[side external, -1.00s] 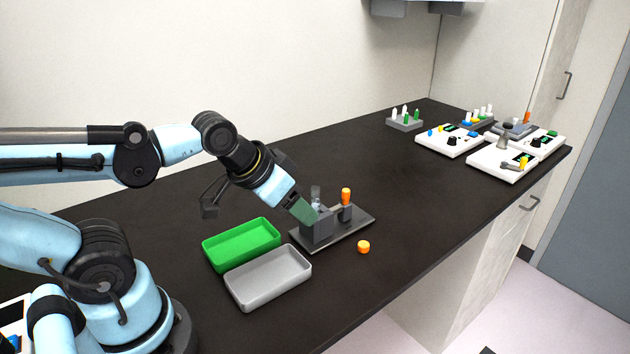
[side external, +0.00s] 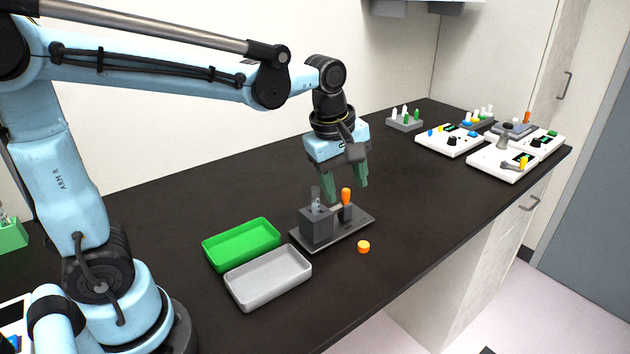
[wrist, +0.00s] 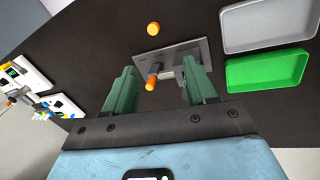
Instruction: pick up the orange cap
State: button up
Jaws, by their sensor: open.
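A loose orange cap (side external: 363,246) lies on the dark bench, just right of the grey fixture plate (side external: 352,226). In the wrist view the loose cap (wrist: 153,28) is beyond the plate. A second orange piece (side external: 346,196) stands on top of a dark post on the plate; it also shows in the wrist view (wrist: 149,84). A clear tube (side external: 316,196) stands in the grey block (side external: 317,225). My gripper (side external: 344,190) has green fingers pointing down, open and empty, above the back of the fixture. In the wrist view my gripper (wrist: 156,88) shows its fingers spread apart.
A green tray (side external: 242,244) and a grey tray (side external: 268,278) lie left of the fixture. White devices (side external: 450,140) and a rack of white and green tubes (side external: 404,120) stand at the far end.

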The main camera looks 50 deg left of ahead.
jog(key=w+d+f+n+g, duration=0.1)
jog(key=w+f+n+g, duration=0.15)
jog(key=w+n, duration=0.4)
jog(key=n, duration=0.4)
send_over(364, 244)
jog(key=f, duration=0.8)
jog(key=shift+w+d, duration=0.1)
jog(key=shift+d, duration=0.3)
jog(key=shift+a+f, duration=0.2)
jog(key=shift+f, duration=1.15)
jog(key=shift+a+f, duration=0.15)
jog(key=shift+f, duration=1.2)
grip_shut()
